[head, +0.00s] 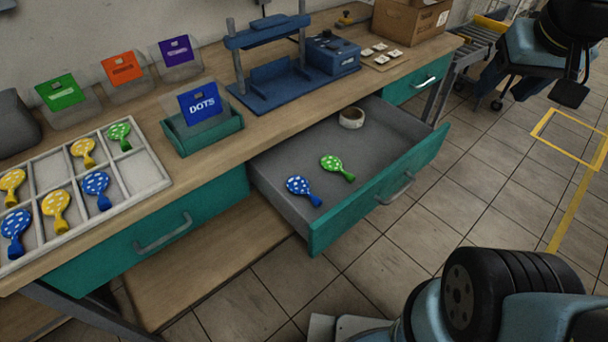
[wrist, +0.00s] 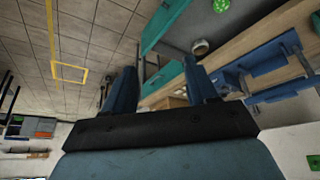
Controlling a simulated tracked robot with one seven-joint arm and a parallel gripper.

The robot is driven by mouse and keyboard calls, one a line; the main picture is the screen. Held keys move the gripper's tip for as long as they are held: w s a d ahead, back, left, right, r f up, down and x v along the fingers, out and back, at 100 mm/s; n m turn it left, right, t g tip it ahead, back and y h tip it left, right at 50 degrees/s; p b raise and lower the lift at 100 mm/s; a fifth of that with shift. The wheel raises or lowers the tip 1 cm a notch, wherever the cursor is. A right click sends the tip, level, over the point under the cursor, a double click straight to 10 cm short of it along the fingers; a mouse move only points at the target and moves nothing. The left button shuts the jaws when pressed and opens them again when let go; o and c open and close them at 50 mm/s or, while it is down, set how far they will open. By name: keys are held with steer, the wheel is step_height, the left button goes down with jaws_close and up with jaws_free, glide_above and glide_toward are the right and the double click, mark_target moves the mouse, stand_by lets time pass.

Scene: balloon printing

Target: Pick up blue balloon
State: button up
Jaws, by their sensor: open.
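A blue balloon with white dots (head: 303,190) lies flat in the open drawer (head: 272,188), beside a green dotted balloon (head: 337,168). Two more blue dotted balloons, one nearer (head: 16,232) and one farther (head: 97,188), lie in the compartments of the white tray (head: 152,183) on the bench. My gripper (wrist: 161,88) is open and empty, with its fingers apart in the wrist view. In the head view it is at the upper right, well away from the drawer. The wrist view shows the green balloon at its top edge; no blue balloon is visible there.
The tray also holds yellow balloons (head: 56,209) and a green one (head: 120,135). A tape roll (head: 352,118) sits in the drawer. A card holder marked DOTS (head: 204,130) and a blue press (head: 285,75) stand on the bench. Open floor (head: 440,210) lies right of the drawer.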

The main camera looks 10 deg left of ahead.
steer(key=w+a+f+n+g, duration=0.1)
steer(key=w+a+f+n, duration=0.1)
steer(key=w+a+f, duration=0.4)
steer(key=n+g, duration=0.4)
steer(key=n, duration=0.3)
glide_above(315, 197)
steer(key=f, duration=3.3)
steer(key=shift+s, duration=0.25)
steer(key=shift+w+f, duration=0.15)
steer(key=shift+f, duration=1.2)
steer(key=shift+w+f, duration=0.15)
steer(key=shift+f, duration=1.15)
steer(key=c, duration=0.9)
